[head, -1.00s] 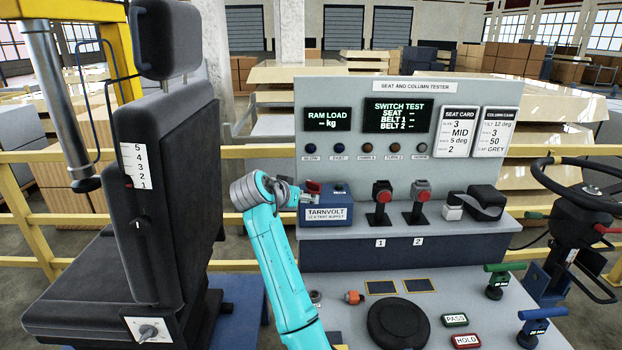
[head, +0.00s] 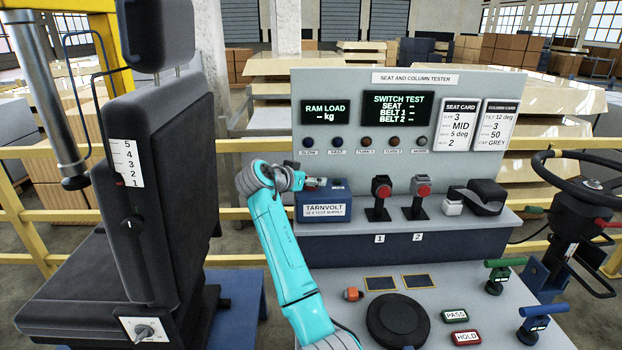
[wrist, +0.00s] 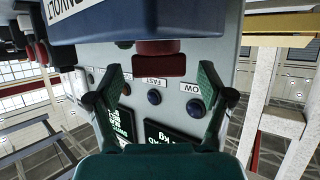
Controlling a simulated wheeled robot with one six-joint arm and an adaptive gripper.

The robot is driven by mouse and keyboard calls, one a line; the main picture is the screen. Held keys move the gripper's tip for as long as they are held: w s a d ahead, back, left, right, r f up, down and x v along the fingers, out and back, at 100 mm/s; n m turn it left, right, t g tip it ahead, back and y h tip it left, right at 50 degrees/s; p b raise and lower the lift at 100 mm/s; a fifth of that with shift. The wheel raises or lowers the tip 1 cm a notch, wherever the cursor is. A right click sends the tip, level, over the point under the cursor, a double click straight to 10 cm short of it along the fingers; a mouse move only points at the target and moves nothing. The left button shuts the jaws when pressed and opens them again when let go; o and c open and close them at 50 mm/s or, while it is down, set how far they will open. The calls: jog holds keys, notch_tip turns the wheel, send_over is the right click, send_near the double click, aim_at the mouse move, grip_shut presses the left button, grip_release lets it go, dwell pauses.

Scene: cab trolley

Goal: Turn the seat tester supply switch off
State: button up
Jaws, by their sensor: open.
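The seat tester supply is a dark blue box labelled TARNVOLT (head: 324,210) at the left end of the tester's shelf. In the wrist view its blue body (wrist: 150,22) fills the top, seen upside down. A dark red switch part (wrist: 158,65) sticks out from the box there. My gripper (head: 316,183) is at the top left of the box in the head view, and its fingers cover most of the switch. In the wrist view my gripper (wrist: 160,88) is open, with one finger on each side of the red part and a gap to each.
The tester panel (head: 362,150) with lamps and displays stands right behind the box. Two red-topped buckle stands (head: 381,195) are to the right. The black seat (head: 165,180) stands close on the left. A yellow rail (head: 240,214) runs behind my arm.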

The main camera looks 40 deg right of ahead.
jog(key=shift+w+d+f, duration=0.15)
jog(key=shift+d+f, duration=0.1)
jog(key=shift+d, duration=0.3)
jog(key=c, duration=1.2)
jog(key=shift+n+t, duration=0.3)
jog(key=n+t+y, duration=0.2)
jog(key=n+t, duration=0.1)
jog(key=shift+d+t, duration=0.1)
jog(key=shift+t, duration=0.2)
jog(key=shift+n+t+y, duration=1.2)
jog(key=shift+n+y, duration=0.4)
jog(key=shift+n, duration=0.2)
